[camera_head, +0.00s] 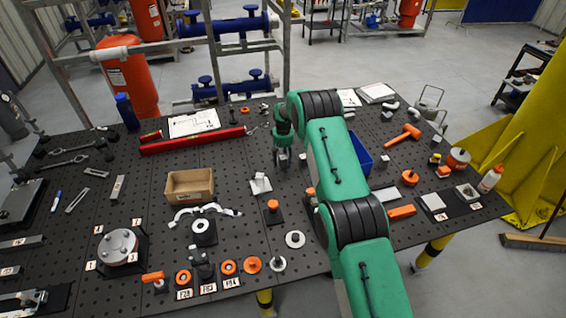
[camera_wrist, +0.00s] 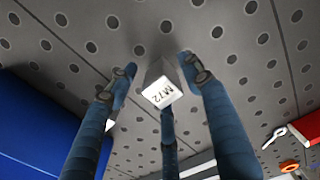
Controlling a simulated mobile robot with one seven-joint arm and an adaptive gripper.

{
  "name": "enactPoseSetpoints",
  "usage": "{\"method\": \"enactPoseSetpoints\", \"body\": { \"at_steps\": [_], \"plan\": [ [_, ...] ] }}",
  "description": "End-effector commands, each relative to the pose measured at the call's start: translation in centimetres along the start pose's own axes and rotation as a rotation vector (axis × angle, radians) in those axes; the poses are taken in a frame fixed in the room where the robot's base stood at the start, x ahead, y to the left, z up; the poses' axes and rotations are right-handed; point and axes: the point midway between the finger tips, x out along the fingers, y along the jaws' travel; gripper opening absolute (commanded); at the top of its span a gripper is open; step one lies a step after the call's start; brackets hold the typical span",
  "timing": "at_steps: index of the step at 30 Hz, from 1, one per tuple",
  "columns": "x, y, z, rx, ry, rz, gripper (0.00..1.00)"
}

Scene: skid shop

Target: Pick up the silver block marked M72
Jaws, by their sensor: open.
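The silver block marked M72 (camera_wrist: 158,92) shows in the wrist view, its labelled white face toward the camera, on the dark perforated tabletop. My gripper (camera_wrist: 160,72) is open, with its blue-grey fingers spread on both sides of the block and another finger below it in the picture. I see a gap between the fingers and the block; contact is not visible. In the head view my gripper (camera_head: 283,160) hangs low over the table's middle, beneath my green arm. The block cannot be told clearly there.
A blue bin (camera_head: 361,158) stands right of my gripper, partly behind my arm; it also fills the left of the wrist view (camera_wrist: 35,125). A long red bar (camera_head: 190,141) lies to the left. A cardboard box (camera_head: 190,185) and a small orange-topped part (camera_head: 273,206) are nearer.

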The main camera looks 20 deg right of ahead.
Motion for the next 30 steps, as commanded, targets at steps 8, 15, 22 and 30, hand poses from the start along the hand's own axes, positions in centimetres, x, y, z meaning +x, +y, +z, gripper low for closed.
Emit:
{"method": "enactPoseSetpoints", "body": {
  "at_steps": [8, 15, 22, 30],
  "plan": [
    [-0.03, 0.01, -0.01, 0.000, 0.000, 0.000, 0.50],
    [-0.04, 0.00, -0.01, 0.000, 0.000, 0.000, 0.44],
    [-0.03, 0.00, -0.01, 0.000, 0.000, 0.000, 0.00],
    [-0.07, 0.00, -0.04, 0.000, 0.001, 0.000, 0.00]
  ]
}}
